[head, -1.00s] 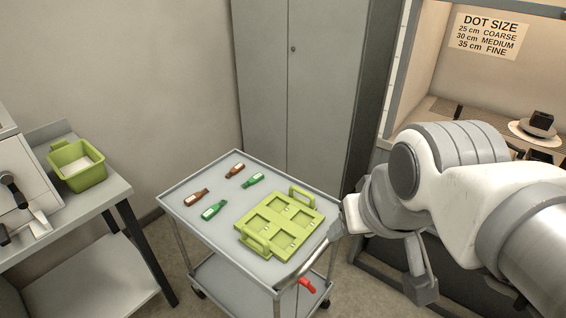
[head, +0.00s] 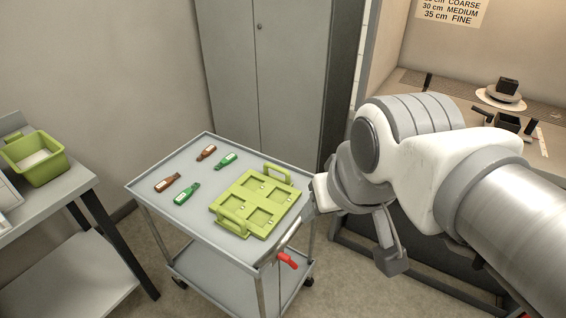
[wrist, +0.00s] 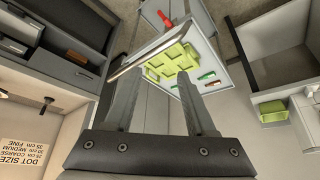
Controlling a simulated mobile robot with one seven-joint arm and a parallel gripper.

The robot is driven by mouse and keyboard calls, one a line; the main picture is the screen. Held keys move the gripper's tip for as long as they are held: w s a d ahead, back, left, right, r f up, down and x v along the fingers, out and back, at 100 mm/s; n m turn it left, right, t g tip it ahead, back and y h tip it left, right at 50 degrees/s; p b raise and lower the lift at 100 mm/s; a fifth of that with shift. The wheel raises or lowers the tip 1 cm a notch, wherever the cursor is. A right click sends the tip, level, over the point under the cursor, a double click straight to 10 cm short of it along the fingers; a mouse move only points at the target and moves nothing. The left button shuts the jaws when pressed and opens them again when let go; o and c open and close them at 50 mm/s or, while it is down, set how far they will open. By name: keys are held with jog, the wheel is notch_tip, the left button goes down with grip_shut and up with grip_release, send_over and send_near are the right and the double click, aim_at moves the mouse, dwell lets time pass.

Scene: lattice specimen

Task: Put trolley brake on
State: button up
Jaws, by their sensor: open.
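The grey trolley (head: 200,222) stands in the middle of the head view. Its red brake lever (head: 288,260) sticks out at the near right corner, below the handle bar, slanting slightly down. The lever also shows at the top of the wrist view (wrist: 165,20). My gripper (wrist: 161,65) is open and empty, its two fingers spread in the wrist view. Past the fingertips lie the trolley top and its handle bar (wrist: 150,52). In the head view my arm reaches in from the right, with its end beside the trolley's right edge, apart from the lever.
A green tray (head: 232,222) with square pockets sits on the trolley top, beside several small brown and green bottle shapes (head: 185,194). A bench with a green bin (head: 50,172) is at left. A grey cabinet (head: 290,90) stands behind. A booth (head: 430,78) is at right.

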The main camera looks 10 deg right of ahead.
notch_tip(320, 180, down, 14)
jog(key=w+m+b, duration=0.1)
jog(key=b, duration=1)
jog(key=m+g+y+b, duration=0.3)
jog(key=m+y, duration=0.1)
jog(key=m, duration=0.7)
send_near(290, 262)
jog(key=s, duration=0.5)
jog(key=d+f+m, duration=0.7)
jog(key=f+m, duration=0.1)
jog(key=f, duration=0.2)
jog(key=w+a, duration=0.2)
jog(key=a, duration=0.1)
jog(key=w+a+b, duration=0.1)
jog(key=w+a, duration=0.5)
jog(key=a, duration=0.1)
jog(key=shift+f, duration=0.3)
jog(key=shift+w+a+f+b, duration=0.1)
jog(key=shift+b, duration=0.2)
jog(key=shift+c, duration=0.3)
grip_shut()
